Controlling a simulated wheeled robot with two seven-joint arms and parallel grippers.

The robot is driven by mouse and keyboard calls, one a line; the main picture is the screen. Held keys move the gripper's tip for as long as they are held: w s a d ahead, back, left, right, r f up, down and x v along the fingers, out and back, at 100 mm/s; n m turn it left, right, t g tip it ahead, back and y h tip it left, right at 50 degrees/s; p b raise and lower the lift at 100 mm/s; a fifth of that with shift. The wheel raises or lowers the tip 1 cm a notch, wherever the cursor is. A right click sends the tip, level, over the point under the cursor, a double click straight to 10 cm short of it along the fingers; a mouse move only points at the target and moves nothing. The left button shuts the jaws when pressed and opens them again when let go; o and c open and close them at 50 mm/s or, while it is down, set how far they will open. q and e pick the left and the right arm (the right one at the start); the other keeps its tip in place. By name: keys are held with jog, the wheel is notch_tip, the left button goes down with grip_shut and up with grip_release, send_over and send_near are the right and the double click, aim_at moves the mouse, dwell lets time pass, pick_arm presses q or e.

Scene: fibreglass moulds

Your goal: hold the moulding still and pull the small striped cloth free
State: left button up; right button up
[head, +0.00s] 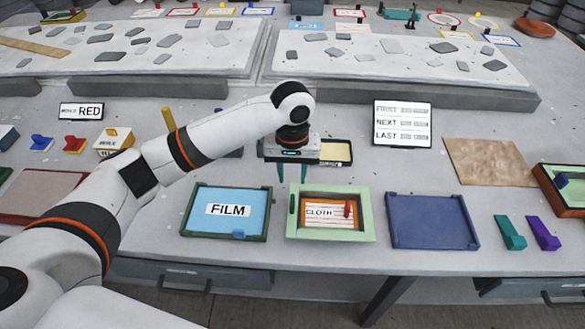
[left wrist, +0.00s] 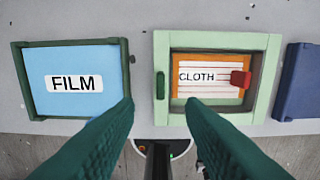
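A pale green tray-like moulding (head: 366,227) lies on the bench at front centre. Inside it is an orange piece (head: 308,201) with a small white striped cloth (head: 328,216) labelled CLOTH and a red tab (head: 348,209) at its right. In the left wrist view the moulding (left wrist: 205,40), the cloth (left wrist: 196,88) and the red tab (left wrist: 240,79) show clearly. A dark green bar (left wrist: 160,85) sits on its left rim. My left gripper (head: 292,180) is open and empty, its green fingers pointing down above and behind the moulding's left side. My right gripper is not in view.
A blue FILM tray (head: 252,194) lies left of the moulding and a dark blue tray (head: 430,222) right of it. Teal (head: 511,232) and purple (head: 543,233) wedges lie further right. A FIRST/NEXT/LAST sign (head: 402,124) stands behind. Narrow bench gaps separate the trays.

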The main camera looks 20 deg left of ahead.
aim_at(292, 200)
pick_arm(q)
notch_tip(292, 200, down, 11)
jog(key=shift+r+p, duration=0.1)
jog(key=shift+p, duration=0.5)
grip_shut()
dwell(0.8)
